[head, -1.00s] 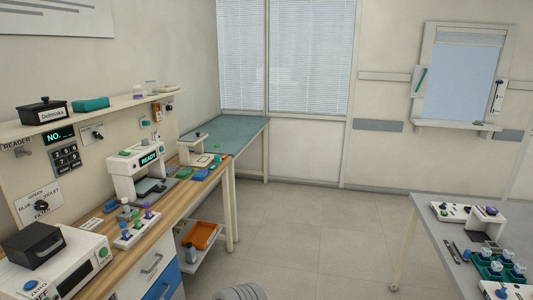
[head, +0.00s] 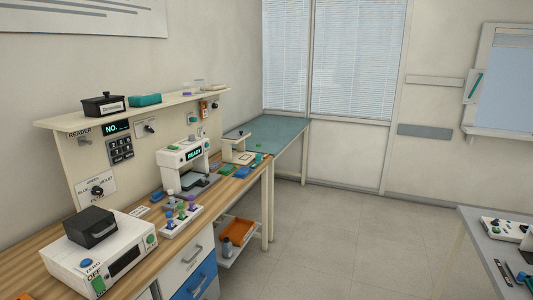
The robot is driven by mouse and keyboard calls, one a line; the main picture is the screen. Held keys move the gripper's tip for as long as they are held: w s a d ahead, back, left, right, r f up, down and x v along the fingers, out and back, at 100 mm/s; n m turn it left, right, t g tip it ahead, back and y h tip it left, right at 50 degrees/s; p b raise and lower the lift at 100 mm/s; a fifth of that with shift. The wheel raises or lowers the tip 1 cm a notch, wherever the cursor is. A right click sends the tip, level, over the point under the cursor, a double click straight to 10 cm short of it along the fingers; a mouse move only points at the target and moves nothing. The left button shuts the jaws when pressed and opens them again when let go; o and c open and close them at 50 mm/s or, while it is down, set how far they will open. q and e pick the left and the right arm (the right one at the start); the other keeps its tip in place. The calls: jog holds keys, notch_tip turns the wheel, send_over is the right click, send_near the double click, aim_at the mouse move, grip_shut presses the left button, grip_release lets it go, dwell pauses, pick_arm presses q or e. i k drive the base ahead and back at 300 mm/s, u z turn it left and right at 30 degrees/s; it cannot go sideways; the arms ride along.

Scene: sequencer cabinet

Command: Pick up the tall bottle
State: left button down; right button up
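I cannot tell for sure which thing is the tall bottle. A small grey-capped bottle (head: 170,197) stands on the wooden bench in front of the white READY device. Another grey bottle (head: 227,247) stands on the low shelf under the bench, left of an orange tray. Both are small in the view, and their heights are hard to compare. Neither of my grippers is in view.
The wooden bench (head: 140,221) holds a white ZERO device (head: 99,254) and a rack with several coloured caps (head: 181,221). An orange tray (head: 237,231) lies below. A grey table (head: 480,235) stands at right. The floor between is clear.

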aim_at(259, 152)
jog(key=z, duration=0.55)
jog(key=k, duration=0.65)
jog(key=z, duration=0.55)
jog(key=i, duration=3.6)
jog(key=u, duration=1.2)
jog(key=i, duration=1.4)
jog(key=u, duration=1.25)
